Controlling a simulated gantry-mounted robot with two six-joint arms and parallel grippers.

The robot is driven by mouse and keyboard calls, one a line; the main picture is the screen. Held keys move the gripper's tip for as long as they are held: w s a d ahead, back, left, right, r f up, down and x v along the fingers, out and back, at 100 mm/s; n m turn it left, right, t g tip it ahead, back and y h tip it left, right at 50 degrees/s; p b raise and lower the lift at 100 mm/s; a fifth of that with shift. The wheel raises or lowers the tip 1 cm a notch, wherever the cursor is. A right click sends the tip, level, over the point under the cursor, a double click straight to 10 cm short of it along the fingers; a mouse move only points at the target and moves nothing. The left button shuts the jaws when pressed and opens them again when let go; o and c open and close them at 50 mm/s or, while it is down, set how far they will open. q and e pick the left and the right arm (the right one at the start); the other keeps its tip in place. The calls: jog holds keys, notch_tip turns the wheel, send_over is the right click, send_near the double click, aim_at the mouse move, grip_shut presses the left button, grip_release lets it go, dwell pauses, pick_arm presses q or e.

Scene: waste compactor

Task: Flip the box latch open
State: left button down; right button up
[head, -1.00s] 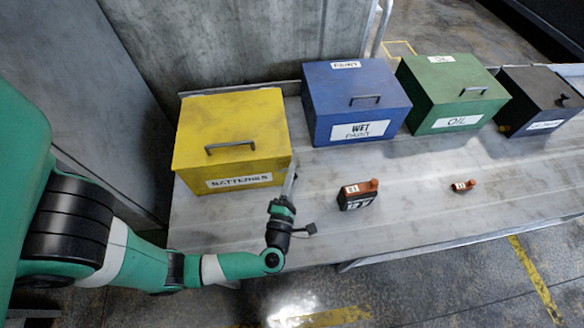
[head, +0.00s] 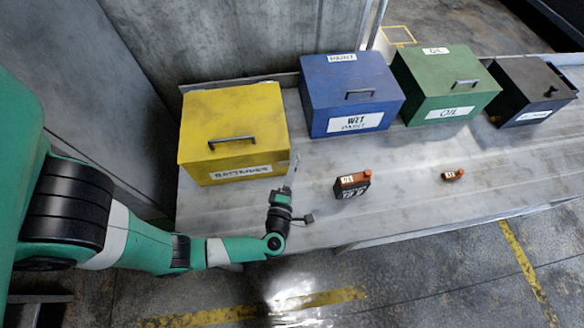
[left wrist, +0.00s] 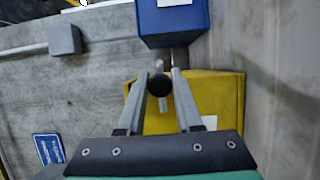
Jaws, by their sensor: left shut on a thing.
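The yellow box (head: 265,150) labelled BATTERIES stands at the left of the table, its lid down. My left gripper (head: 291,172) is at its front right corner. In the left wrist view, the left gripper (left wrist: 159,76) has its fingers on either side of a dark round knob (left wrist: 159,85), which looks like the latch end, and is shut on it. The yellow box also shows behind the fingers (left wrist: 220,100). In the head view the latch is too small and too hidden to make out. My right gripper is not in view.
A blue box (head: 318,110), a green box (head: 415,92) and a black box (head: 520,75) stand in a row to the right. The table between is clear.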

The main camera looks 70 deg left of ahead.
pick_arm(q)
jog(key=c, duration=0.6)
grip_release()
jog(key=v, duration=1.1)
jog(key=shift+s+d, duration=0.15)
jog(key=shift+d, duration=0.1)
